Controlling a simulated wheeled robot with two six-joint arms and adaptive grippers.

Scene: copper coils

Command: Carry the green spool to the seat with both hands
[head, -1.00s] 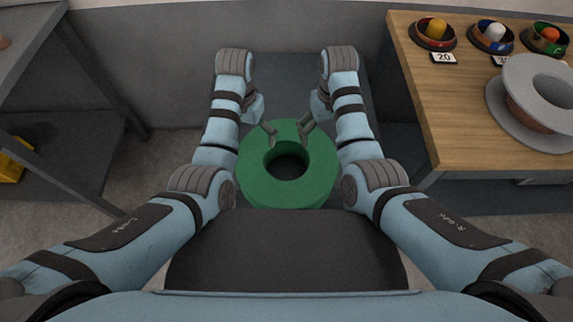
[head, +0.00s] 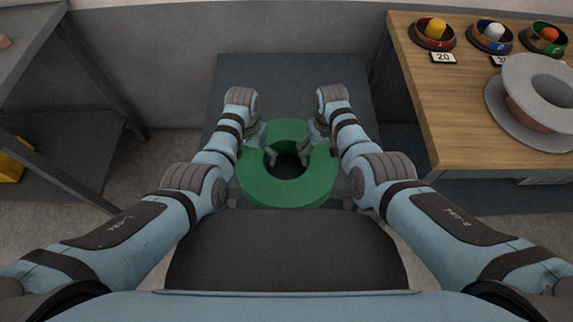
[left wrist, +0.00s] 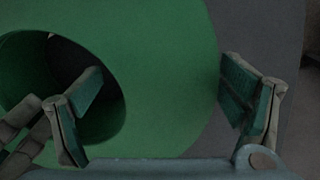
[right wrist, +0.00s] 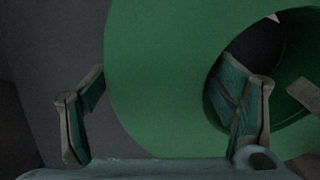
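The green spool (head: 288,192) is a thick ring with a wide hole, lying on a dark grey stand in front of me. My left gripper (head: 262,148) straddles its left wall, one finger in the hole and one outside. The left wrist view shows these fingers apart, with the green wall (left wrist: 170,80) between them. My right gripper (head: 314,147) straddles the right wall the same way; its fingers are apart around the wall (right wrist: 155,80) in the right wrist view. A grey flanged round piece (head: 522,90) is on the wooden table; I cannot tell whether it is the seat.
The wooden table (head: 460,130) stands at the right, with several small bowls holding coloured pieces (head: 435,30) and number cards (head: 443,57) at its back. The dark stand (head: 290,78) has bare surface behind the spool. A grey shelf (head: 75,120) stands at the left.

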